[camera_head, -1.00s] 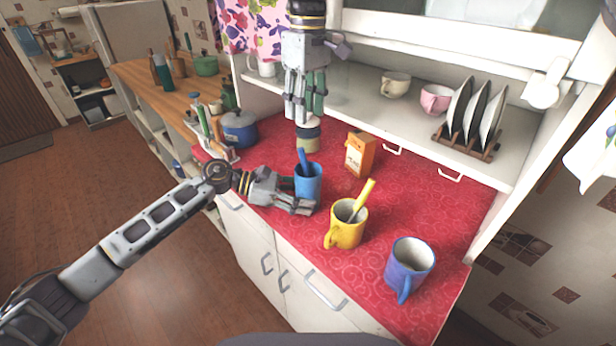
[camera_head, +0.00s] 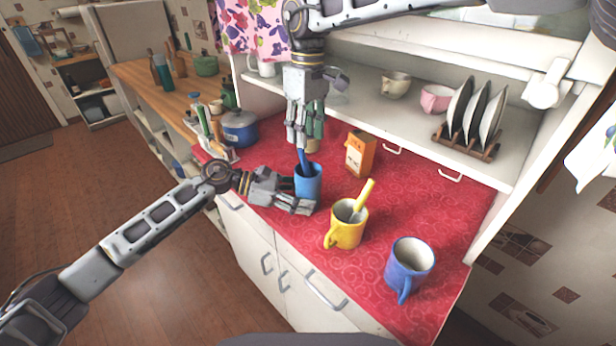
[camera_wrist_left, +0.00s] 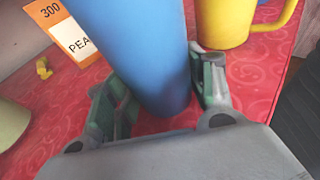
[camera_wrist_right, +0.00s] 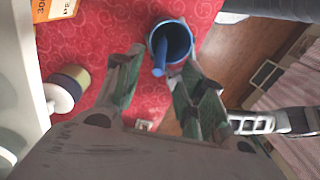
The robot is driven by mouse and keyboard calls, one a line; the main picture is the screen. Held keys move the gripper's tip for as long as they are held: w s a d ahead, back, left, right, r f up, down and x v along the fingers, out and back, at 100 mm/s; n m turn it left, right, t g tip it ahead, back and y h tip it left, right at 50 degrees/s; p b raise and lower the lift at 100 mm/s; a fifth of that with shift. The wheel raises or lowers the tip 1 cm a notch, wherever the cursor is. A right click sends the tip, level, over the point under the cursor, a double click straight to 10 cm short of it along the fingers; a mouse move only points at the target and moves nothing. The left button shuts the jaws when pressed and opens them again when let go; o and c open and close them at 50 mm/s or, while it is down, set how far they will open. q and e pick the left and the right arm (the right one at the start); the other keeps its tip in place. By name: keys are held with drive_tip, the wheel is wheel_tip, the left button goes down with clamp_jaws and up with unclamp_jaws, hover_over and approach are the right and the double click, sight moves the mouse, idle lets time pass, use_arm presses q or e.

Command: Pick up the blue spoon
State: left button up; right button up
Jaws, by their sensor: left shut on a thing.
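The blue spoon (camera_head: 302,160) stands in a blue cup (camera_head: 309,185) on the red counter, its handle sticking up. In the right wrist view the spoon handle (camera_wrist_right: 159,58) shows inside the cup's rim. My left gripper (camera_head: 299,204) is shut around the cup; the left wrist view shows its fingers on both sides of the cup (camera_wrist_left: 150,50). My right gripper (camera_head: 304,143) points down from above, with its fingertips near the top of the spoon handle. In the right wrist view its fingers are apart, one on each side of the handle.
A yellow mug (camera_head: 346,230) with a yellow utensil (camera_head: 363,197) and a blue mug (camera_head: 409,267) stand to the right. An orange box (camera_head: 359,154) stands behind. A jar (camera_head: 313,145) is partly hidden behind my right gripper. A blue pot (camera_head: 239,129) is at left.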

sight(303, 151)
drive_tip(key=shift+f, duration=0.6)
drive_tip(key=shift+a+f, duration=0.15)
drive_tip(key=shift+f, duration=1.15)
drive_tip(key=shift+a+f, duration=0.15)
drive_tip(key=shift+f, duration=1.15)
clamp_jaws()
